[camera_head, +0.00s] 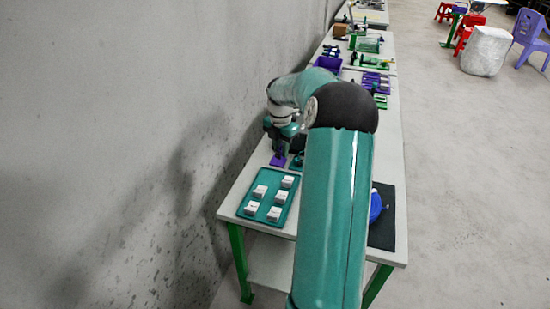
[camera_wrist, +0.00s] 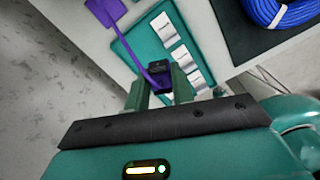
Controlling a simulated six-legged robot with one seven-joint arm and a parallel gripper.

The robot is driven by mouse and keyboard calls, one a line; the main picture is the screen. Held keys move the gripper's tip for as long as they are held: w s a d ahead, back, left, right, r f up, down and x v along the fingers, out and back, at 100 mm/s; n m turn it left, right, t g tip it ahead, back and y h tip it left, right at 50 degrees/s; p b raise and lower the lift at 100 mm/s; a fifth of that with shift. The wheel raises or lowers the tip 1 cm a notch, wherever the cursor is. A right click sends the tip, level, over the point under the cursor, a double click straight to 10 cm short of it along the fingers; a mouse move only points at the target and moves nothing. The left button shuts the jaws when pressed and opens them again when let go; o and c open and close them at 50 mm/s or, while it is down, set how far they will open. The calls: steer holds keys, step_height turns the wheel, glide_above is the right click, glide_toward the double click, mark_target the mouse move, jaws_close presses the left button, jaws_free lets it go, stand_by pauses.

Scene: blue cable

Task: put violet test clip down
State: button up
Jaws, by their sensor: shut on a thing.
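My gripper (camera_wrist: 160,85) is shut on the violet test clip (camera_wrist: 148,76). In the wrist view a dark block sits between the two green fingertips, and a thin violet strip runs from it up and left towards a violet square piece (camera_wrist: 106,11). I cannot tell whether strip and square are one part. In the head view my gripper (camera_head: 281,141) is above the far left part of the table, with a violet patch (camera_head: 278,160) just below it. Whether the clip touches the table is unclear.
A teal tray (camera_head: 247,189) with several white blocks lies at the near left of the table. A blue cable coil (camera_head: 376,206) lies on a black mat (camera_head: 385,232) at right. A violet bin (camera_head: 327,64) and other parts stand farther back. A wall borders the left.

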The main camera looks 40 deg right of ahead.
steer(key=w+d+f, duration=0.4)
steer(key=w+d, duration=0.1)
steer(key=w, duration=0.1)
glide_above(279, 161)
step_height(279, 161, down, 5)
steer(key=shift+r, duration=0.1)
steer(key=shift+w+d+f, duration=0.1)
steer(key=shift+f, duration=1.75)
steer(key=shift+f, duration=0.1)
steer(key=o, duration=0.9)
steer(key=shift+c, duration=0.2)
steer(key=shift+o, duration=0.3)
step_height(279, 161, up, 12)
